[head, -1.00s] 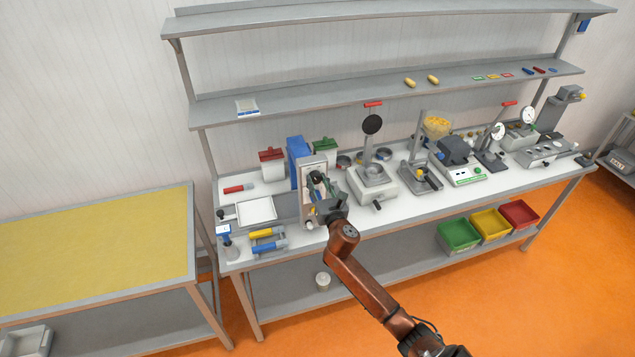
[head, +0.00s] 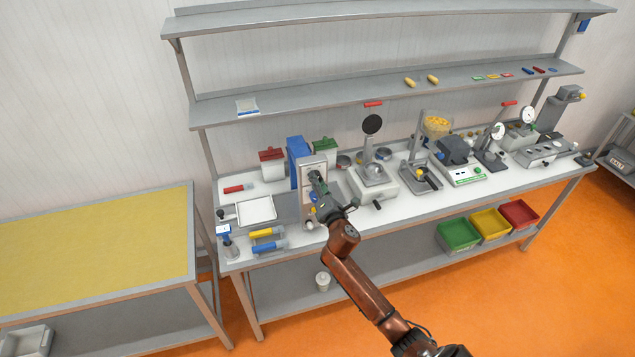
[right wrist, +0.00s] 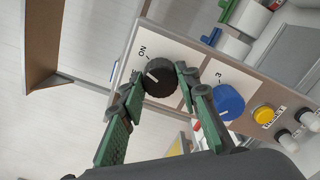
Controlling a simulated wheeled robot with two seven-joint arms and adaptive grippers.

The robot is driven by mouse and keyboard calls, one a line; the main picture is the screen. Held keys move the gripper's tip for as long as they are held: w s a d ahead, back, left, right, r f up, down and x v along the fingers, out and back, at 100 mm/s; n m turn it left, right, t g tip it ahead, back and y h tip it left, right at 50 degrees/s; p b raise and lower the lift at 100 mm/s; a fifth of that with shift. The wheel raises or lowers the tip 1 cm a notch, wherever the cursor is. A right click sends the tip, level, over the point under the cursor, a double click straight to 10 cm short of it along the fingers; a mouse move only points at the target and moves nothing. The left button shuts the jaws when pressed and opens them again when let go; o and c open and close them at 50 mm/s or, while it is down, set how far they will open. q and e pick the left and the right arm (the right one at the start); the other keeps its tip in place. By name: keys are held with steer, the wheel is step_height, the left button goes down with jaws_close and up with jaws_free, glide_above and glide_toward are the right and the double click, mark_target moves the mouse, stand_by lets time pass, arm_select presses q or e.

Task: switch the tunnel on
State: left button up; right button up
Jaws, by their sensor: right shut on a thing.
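The tunnel's upright control panel (head: 307,167) stands at the left part of the bench in the head view, in front of a blue housing (head: 296,150). In the right wrist view, the panel carries a black knob (right wrist: 159,78) with an ON label beside it. A short white mark shows on the knob's left part. My right gripper (head: 318,181) is at the panel. In the right wrist view, its green-padded fingers (right wrist: 160,85) are shut on the black knob, one on each side. My left gripper is not in view.
Beside the black knob are a blue knob (right wrist: 228,101) marked 3 and a yellow RESET button (right wrist: 264,115). A white tray (head: 241,221) lies left of the panel. A scale-like device (head: 372,181) stands to its right. Orange floor in front is clear.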

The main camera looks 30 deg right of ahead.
steer(key=shift+m, duration=1.1)
steer(key=o, duration=1.2)
steer(key=shift+c, duration=0.2)
steer(key=v, duration=1.2)
